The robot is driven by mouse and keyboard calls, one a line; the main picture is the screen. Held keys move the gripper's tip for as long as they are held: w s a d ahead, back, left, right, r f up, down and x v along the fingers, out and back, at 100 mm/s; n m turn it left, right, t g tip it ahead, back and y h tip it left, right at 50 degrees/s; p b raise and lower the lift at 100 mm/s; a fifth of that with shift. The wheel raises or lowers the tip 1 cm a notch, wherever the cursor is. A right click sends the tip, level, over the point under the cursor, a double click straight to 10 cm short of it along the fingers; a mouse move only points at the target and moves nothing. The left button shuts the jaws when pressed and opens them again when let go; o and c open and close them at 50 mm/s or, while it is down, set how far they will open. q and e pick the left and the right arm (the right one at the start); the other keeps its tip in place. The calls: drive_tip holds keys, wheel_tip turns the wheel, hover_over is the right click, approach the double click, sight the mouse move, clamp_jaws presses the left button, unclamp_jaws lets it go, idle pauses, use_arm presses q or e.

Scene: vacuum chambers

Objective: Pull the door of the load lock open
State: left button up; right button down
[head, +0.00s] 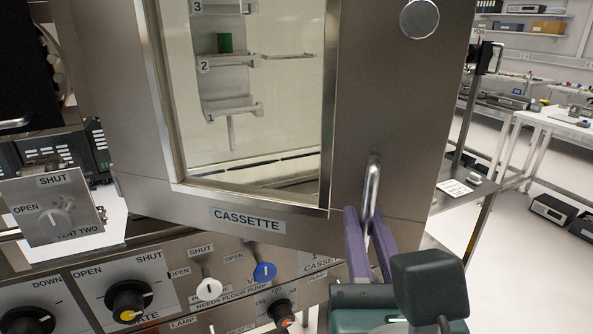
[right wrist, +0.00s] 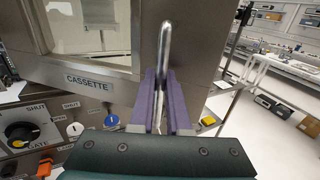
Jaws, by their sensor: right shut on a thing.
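The load lock door (head: 405,110) is a steel panel with a window and a "CASSETTE" label, standing above the control panel. Through the window I see a cassette with numbered shelves (head: 228,105) and a small green piece on it. The door's upright metal bar handle (head: 371,185) is at its lower right. My right gripper (head: 368,225) has its purple fingers on either side of the handle's lower part and is shut on it. The handle also shows in the right wrist view (right wrist: 164,50), rising between the fingers (right wrist: 161,95). My left gripper is out of view.
Below the door is a control panel with a black knob (head: 127,301), a white lever (head: 208,289) and a blue lever (head: 264,271). A round metal knob (head: 419,18) sits high on the door. Open floor and benches (head: 550,125) lie to the right.

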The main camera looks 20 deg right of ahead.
drive_tip(key=s+a+b, duration=0.1)
drive_tip(key=s+a, duration=0.5)
drive_tip(key=a, duration=0.4)
drive_tip(key=shift+s+a, duration=0.2)
drive_tip(key=shift+s, duration=0.2)
drive_tip(key=c, duration=0.9)
unclamp_jaws()
